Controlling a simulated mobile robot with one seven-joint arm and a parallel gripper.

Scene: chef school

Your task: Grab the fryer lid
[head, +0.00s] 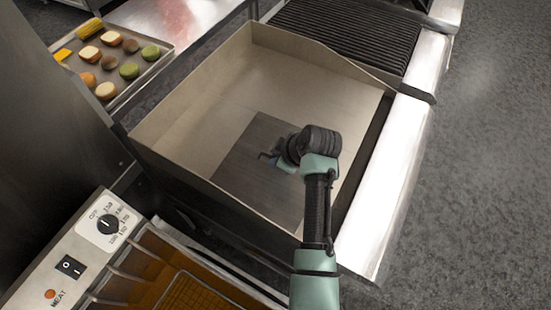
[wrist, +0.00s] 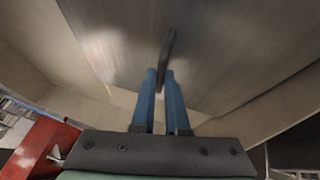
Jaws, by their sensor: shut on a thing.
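The fryer lid (head: 245,165) is a flat grey-brown metal plate. In the head view it shows inside the wide beige-walled griddle (head: 205,100), partly hidden by my arm. I cannot tell whether it rests on the griddle surface or hangs above it. In the wrist view the lid (wrist: 125,40) fills the upper middle, with a dark bar handle (wrist: 168,45). My gripper (wrist: 161,75) has its blue fingers on either side of the handle's near end and is shut on it. In the head view my gripper (head: 268,157) is small and over the lid.
The fryer (head: 110,255) with its dial, switch and amber oil is at the lower left. A tray (head: 125,88) of buns and other food is at the upper left. A ribbed grill (head: 345,35) adjoins the griddle at the back. Grey floor (head: 490,180) is clear at right.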

